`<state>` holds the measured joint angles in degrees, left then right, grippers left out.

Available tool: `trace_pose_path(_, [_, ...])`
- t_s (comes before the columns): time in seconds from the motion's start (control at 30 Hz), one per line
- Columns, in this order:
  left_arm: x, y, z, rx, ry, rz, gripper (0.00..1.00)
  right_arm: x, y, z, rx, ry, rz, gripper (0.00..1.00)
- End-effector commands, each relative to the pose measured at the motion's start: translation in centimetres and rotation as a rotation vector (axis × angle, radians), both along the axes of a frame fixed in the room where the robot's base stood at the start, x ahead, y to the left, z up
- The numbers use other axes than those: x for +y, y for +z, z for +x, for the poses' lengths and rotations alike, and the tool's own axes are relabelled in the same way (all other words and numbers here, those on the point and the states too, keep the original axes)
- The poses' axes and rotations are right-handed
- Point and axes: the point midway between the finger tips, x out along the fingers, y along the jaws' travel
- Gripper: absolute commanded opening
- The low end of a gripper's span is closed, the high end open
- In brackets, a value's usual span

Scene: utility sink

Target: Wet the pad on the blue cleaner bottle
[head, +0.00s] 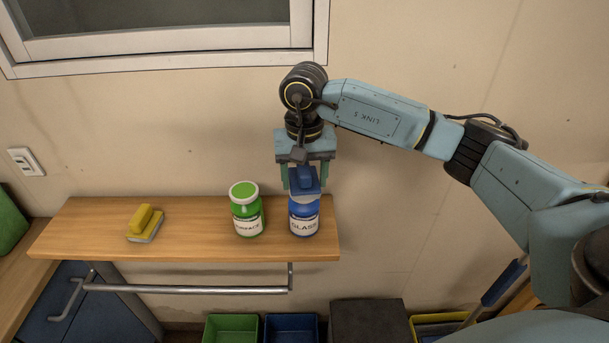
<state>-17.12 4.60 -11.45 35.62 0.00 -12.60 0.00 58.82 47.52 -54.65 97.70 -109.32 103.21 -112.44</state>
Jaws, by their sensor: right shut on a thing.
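My right gripper (304,179) comes down from above, shut on a blue pad (304,184) held between its two fingers. The pad is right over the top of the blue cleaner bottle (304,222), labelled GLASS, and hides its cap. I cannot tell whether the pad touches the bottle top. The bottle stands upright on the wooden shelf (190,245). A green bottle (246,212) with a green-topped white cap stands upright just left of it. A yellow pad (143,222) with a grey underside lies on the shelf further left. My left gripper is not in view.
A metal rail (190,289) runs under the shelf's front edge. Below are a green bin (232,328), a blue bin (291,328) and a dark box (368,320). The wall with a window (170,35) is behind. The shelf is clear between yellow pad and green bottle.

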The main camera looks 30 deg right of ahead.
Motion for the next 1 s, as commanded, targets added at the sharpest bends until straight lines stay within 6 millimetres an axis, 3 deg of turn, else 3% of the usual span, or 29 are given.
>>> trace_pose_path(1.0, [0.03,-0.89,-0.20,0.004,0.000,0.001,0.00,-0.01,-0.95,0.00,0.000,0.000,0.000,0.41])
